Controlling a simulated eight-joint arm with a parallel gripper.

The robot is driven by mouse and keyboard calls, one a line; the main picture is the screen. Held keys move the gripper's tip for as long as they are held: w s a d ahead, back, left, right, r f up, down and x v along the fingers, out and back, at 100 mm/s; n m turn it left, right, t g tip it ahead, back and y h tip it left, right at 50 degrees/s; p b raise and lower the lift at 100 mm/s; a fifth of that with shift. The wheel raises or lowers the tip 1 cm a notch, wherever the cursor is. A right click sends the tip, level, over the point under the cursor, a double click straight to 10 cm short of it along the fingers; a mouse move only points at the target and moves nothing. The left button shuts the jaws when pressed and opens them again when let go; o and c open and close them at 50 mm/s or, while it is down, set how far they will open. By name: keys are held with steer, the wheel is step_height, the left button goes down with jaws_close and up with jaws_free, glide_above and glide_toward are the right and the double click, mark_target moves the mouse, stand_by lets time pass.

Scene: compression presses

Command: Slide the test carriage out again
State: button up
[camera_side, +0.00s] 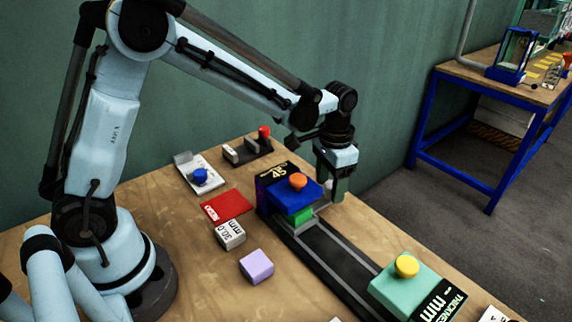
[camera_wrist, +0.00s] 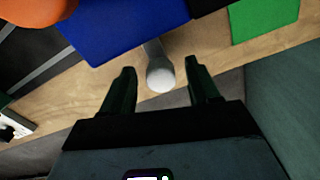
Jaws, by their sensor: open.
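A blue block (camera_side: 287,198) with an orange knob (camera_side: 298,181) stands at the far end of a dark rail (camera_side: 325,258), beside a black plate (camera_side: 274,172) reading 45. A green piece (camera_side: 301,216) shows just below the block. I cannot tell which part is the test carriage. My gripper (camera_side: 331,192) points down at the block's right side. In the wrist view, a pale rod with a rounded end (camera_wrist: 160,76) sticks out from beside the blue block (camera_wrist: 120,28). My open fingers (camera_wrist: 160,66) lie on either side of it with visible gaps.
A teal block (camera_side: 402,291) with a yellow knob (camera_side: 407,266) stands at the rail's near end. A red card (camera_side: 226,205), white cube (camera_side: 230,234) and lilac cube (camera_side: 256,266) lie left of the rail. A white device with a blue knob (camera_side: 200,176) is behind.

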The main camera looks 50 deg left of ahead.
jaws_close()
steer(key=d, duration=1.2)
jaws_free()
step_height(320, 180, up, 12)
stand_by(0.8)
